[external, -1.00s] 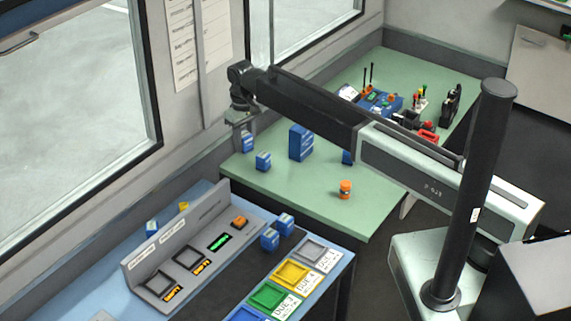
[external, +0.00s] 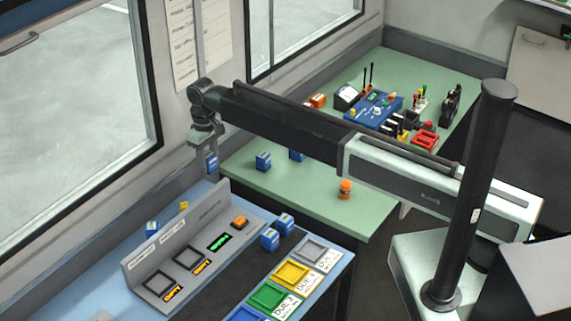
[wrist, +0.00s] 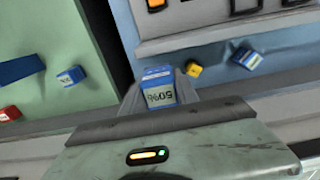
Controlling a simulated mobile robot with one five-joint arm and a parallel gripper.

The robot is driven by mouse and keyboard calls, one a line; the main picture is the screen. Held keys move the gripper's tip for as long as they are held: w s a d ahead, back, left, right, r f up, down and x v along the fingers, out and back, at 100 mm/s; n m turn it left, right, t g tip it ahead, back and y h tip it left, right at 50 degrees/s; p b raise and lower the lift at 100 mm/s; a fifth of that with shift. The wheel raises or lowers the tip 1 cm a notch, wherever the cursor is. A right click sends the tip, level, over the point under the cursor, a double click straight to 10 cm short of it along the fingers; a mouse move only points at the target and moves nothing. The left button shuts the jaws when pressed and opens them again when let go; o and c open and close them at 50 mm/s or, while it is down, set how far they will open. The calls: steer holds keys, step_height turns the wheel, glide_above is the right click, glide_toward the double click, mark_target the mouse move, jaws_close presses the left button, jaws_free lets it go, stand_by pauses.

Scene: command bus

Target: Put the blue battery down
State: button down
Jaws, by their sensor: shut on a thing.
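My gripper (external: 208,150) is shut on a small blue battery (external: 211,163) and holds it in the air near the window wall, at the left end of the green table. In the wrist view the held blue battery (wrist: 159,88) sits between the fingers of my gripper (wrist: 160,95), with its white "50%" label showing. Another blue battery (external: 263,161) stands on the green table. Two more blue batteries (external: 270,239) stand on the blue bench right of the grey charging rack. One more (external: 152,228) is behind the rack.
The grey rack (external: 190,262) with square slots stands on the blue bench. Coloured trays (external: 291,273) line the bench's right side. The green table (external: 300,200) carries an orange cylinder (external: 345,188), with electronics at its far end. A small yellow object (external: 184,206) is behind the rack.

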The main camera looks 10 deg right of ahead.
step_height(320, 180, down, 15)
steer(key=b, duration=1.3)
steer(key=shift+f, duration=0.2)
steer(key=c, duration=0.9)
jaws_free()
steer(key=shift+r, duration=0.1)
step_height(320, 180, up, 13)
steer(key=p, duration=1.2)
steer(key=shift+f, duration=0.3)
